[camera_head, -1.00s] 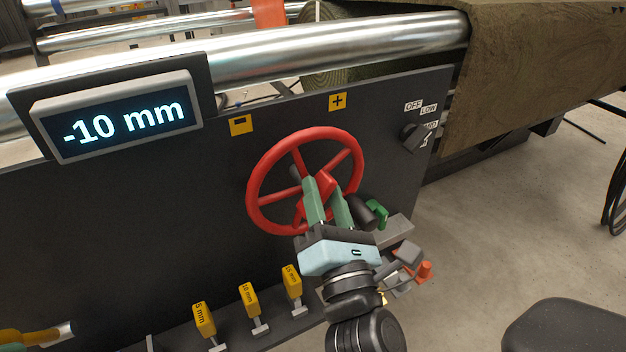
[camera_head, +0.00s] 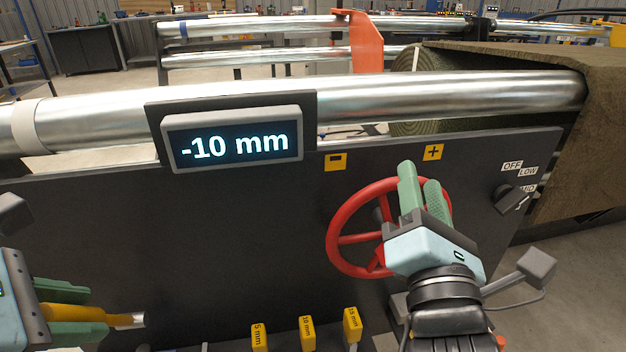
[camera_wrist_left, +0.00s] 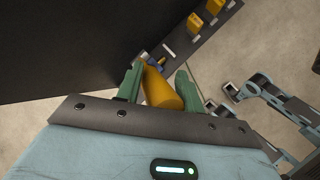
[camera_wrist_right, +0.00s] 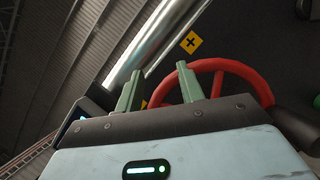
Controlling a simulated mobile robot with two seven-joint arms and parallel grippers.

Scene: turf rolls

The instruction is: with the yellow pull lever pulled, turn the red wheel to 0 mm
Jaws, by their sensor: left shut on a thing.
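The red wheel (camera_head: 336,235) is on the dark panel, and its rim also shows in the right wrist view (camera_wrist_right: 245,76). The display (camera_head: 232,147) reads -10 mm. My left gripper (camera_head: 92,312) is shut on the yellow pull lever (camera_head: 75,314), low at the left. The lever also shows between the green fingers in the left wrist view (camera_wrist_left: 162,90). My right gripper (camera_head: 420,174) is open in front of the wheel's upper right part and hides some of it. Its fingers stand apart with nothing clearly held; I cannot tell whether they touch the rim.
A minus sign (camera_head: 335,162) and a plus sign (camera_head: 433,152) sit above the wheel. A black selector knob (camera_head: 513,198) is to its right. Yellow tabs marked 5 mm (camera_head: 259,338), 10 mm (camera_head: 307,332) and 15 mm (camera_head: 352,324) stand below. A shiny roller (camera_head: 400,98) runs above the panel.

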